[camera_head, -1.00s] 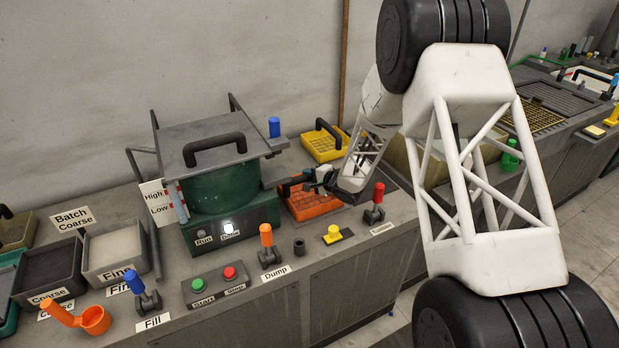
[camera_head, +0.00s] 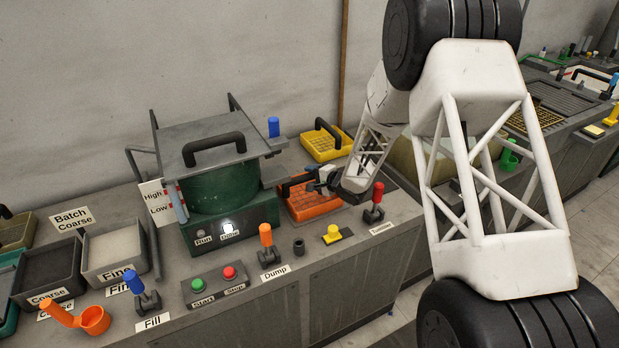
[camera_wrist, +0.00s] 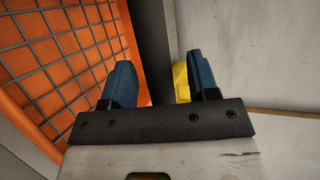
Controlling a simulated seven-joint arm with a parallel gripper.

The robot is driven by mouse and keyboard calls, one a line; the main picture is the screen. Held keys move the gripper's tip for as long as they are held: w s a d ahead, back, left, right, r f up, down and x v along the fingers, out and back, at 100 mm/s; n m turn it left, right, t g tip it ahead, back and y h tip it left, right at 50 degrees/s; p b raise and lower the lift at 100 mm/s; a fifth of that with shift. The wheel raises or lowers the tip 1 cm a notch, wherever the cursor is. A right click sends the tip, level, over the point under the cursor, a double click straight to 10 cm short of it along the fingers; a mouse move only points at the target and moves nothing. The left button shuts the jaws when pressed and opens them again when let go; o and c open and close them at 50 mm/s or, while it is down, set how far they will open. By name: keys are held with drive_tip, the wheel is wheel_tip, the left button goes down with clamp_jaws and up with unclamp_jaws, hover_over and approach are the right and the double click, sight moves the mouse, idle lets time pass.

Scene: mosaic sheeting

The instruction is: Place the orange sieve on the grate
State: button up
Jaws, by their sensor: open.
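The orange sieve (camera_head: 313,208) sits on the bench just right of the green machine. Its orange rim and grey mesh (camera_wrist: 62,62) fill the left of the wrist view. A dark bar (camera_wrist: 152,45), which looks like its handle, stands between my blue fingertips. My gripper (camera_head: 318,180) is over the sieve, and its fingers (camera_wrist: 162,82) are spread apart with a gap around the bar. I cannot tell if either finger touches it. My arm hides part of the bench right of the sieve. I cannot clearly make out the grate or what lies under the sieve.
A yellow sieve (camera_head: 324,144) with a dark handle stands behind the orange one. The green machine (camera_head: 222,187) is close on the left.

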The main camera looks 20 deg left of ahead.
drive_tip(key=v, duration=1)
drive_tip(key=shift+d, duration=0.2)
drive_tip(key=shift+d+r, duration=0.1)
idle(0.5)
drive_tip(key=d+r+t+h, duration=0.4)
drive_tip(key=d+r+h, duration=0.2)
drive_tip(key=d+r, duration=0.6)
drive_tip(key=s+d+r+n+h, duration=0.1)
drive_tip(key=s+d+r+h, duration=0.2)
drive_tip(key=s+d+r, duration=0.3)
drive_tip(key=s+d+r+h, duration=0.2)
drive_tip(key=s+d+r, duration=0.15)
drive_tip(key=d, duration=0.45)
drive_tip(key=s+d+r+n+g+h, duration=0.15)
drive_tip(key=s+d, duration=0.25)
drive_tip(key=s, duration=0.4)
drive_tip(key=s+d+r+g+h, duration=0.1)
drive_tip(key=s+d+r+h, duration=0.2)
drive_tip(key=s, duration=0.5)
drive_tip(key=s+d+n+g+y, duration=0.1)
drive_tip(key=s+g, duration=0.1)
drive_tip(key=s, duration=0.8)
drive_tip(key=s+d+r+n+g+y, duration=0.1)
drive_tip(key=s+d+n+g, duration=0.1)
drive_tip(key=s, duration=0.8)
drive_tip(key=shift+s+d, duration=0.2)
drive_tip(key=shift+s, duration=0.1)
